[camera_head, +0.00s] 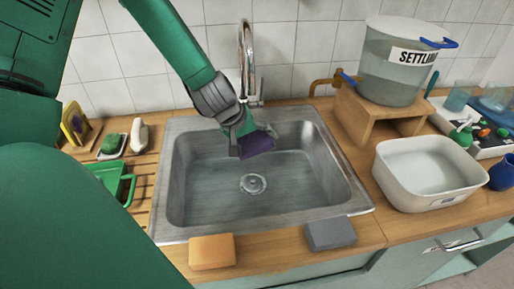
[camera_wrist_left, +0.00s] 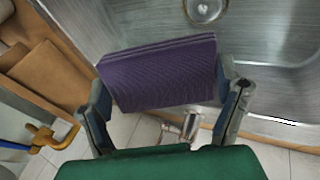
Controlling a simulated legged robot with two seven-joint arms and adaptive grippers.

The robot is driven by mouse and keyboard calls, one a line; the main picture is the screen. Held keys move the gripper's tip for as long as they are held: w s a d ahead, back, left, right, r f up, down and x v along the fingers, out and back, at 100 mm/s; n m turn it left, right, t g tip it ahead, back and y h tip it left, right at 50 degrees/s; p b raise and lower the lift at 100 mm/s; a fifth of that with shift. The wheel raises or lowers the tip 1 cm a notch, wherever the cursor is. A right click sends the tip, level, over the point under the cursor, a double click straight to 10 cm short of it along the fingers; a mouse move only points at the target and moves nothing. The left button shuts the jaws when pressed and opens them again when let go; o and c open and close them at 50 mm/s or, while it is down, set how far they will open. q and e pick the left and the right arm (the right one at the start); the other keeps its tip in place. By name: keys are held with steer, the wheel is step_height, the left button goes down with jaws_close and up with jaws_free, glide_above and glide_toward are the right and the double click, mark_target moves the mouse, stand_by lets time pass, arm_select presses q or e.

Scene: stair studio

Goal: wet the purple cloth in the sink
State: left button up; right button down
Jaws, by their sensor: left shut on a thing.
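The purple cloth (camera_head: 257,144) is a folded pad held above the back part of the steel sink (camera_head: 205,196). My left gripper (camera_head: 243,146) is shut on it, below and in front of the tap (camera_head: 246,60). In the left wrist view the cloth (camera_wrist_left: 160,75) sits between the two fingers of the gripper (camera_wrist_left: 165,105), with the sink drain (camera_wrist_left: 205,8) beyond it. The sink shows a drain (camera_head: 253,184) at its bottom; I cannot tell whether water runs from the tap. My right gripper is not in view.
An orange sponge (camera_head: 212,251) and a grey block (camera_head: 331,233) lie along the sink's front edge. A white basin (camera_head: 430,175) stands at right. A clear tank (camera_head: 395,65) sits on a wooden stand (camera_head: 359,127). A green dustpan-like item (camera_head: 118,181) is at left.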

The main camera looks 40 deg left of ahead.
mark_target(258, 136)
arm_select(q)
steer(key=shift+d+r, duration=0.1)
steer(key=shift+d, duration=0.15)
steer(key=shift+a, duration=0.2)
steer(key=shift+a+r, duration=0.15)
step_height(258, 136, up, 3)
steer(key=p, duration=0.3)
steer(key=shift+r+p, duration=0.15)
steer(key=shift+p, duration=0.25)
steer(key=shift+r, duration=0.2)
steer(key=shift+d, duration=0.25)
steer(key=shift+f, duration=0.1)
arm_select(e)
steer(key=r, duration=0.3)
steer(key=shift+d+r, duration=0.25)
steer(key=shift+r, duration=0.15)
arm_select(q)
steer(key=shift+a, duration=0.4)
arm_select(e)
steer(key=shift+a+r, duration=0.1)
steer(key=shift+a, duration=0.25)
arm_select(q)
steer(key=shift+d, duration=0.2)
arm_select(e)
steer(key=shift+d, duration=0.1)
